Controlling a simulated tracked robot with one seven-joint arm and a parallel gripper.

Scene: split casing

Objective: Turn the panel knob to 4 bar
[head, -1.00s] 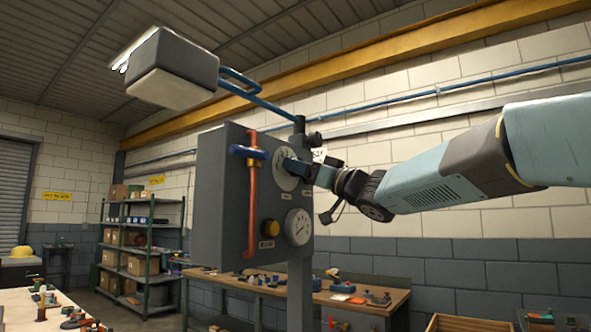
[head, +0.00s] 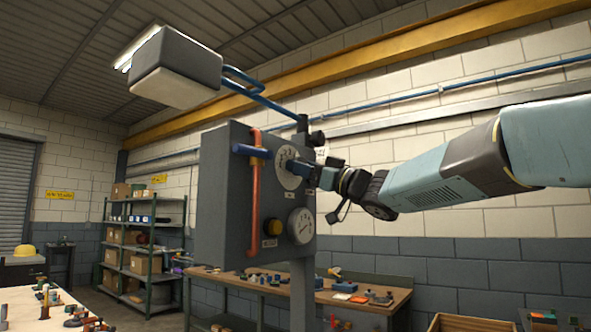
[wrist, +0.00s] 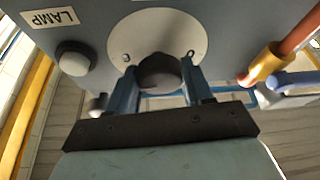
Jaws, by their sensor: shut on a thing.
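The panel knob (wrist: 159,72) is dark and round, on a pale dial plate (wrist: 128,35) in the wrist view. The jaws of my gripper (wrist: 160,88) stand on either side of it and are shut on it. In the head view my gripper (head: 308,172) reaches from the right to the upper dial (head: 287,160) on the grey panel box (head: 225,235). The knob is hidden there behind the gripper. Marks are on the dial plate, but I cannot read which one the knob points to.
A pressure gauge (head: 301,226) sits below the dial; its reading is too small to tell. A yellow button (head: 272,227), an orange pipe (head: 256,200) and a blue valve handle (head: 250,151) are close by. A lamp button (wrist: 75,57) is beside the dial.

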